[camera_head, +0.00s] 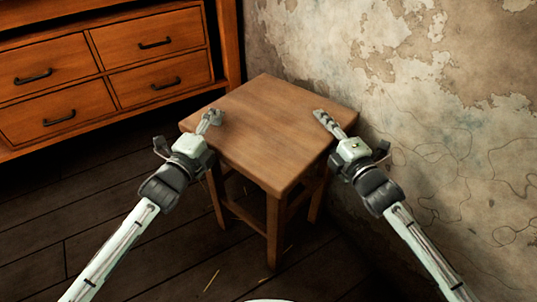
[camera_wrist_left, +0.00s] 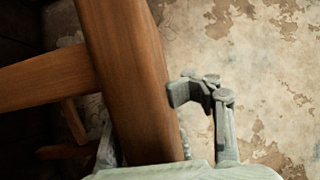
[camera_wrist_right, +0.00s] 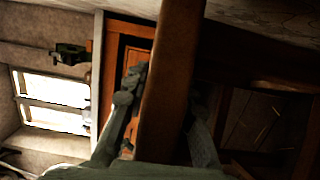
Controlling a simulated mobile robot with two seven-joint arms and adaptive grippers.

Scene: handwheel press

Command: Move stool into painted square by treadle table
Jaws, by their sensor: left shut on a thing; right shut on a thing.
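The wooden stool (camera_head: 270,120) stands upright on the dark floor, with a square brown seat and straight legs. My left gripper (camera_head: 212,117) is shut on the left edge of its seat. In the left wrist view the fingers lie on either side of the wooden seat edge (camera_wrist_left: 135,80). My right gripper (camera_head: 322,117) is shut on the right edge of the seat. In the right wrist view the fingers flank the seat board (camera_wrist_right: 172,85). No painted square and no treadle table can be made out.
A wooden drawer cabinet (camera_head: 110,70) with dark handles stands at the back left, close to the stool. A peeling plaster wall (camera_head: 430,120) runs along the right, close to the stool's right side. Bare plank floor (camera_head: 90,210) lies at the front left.

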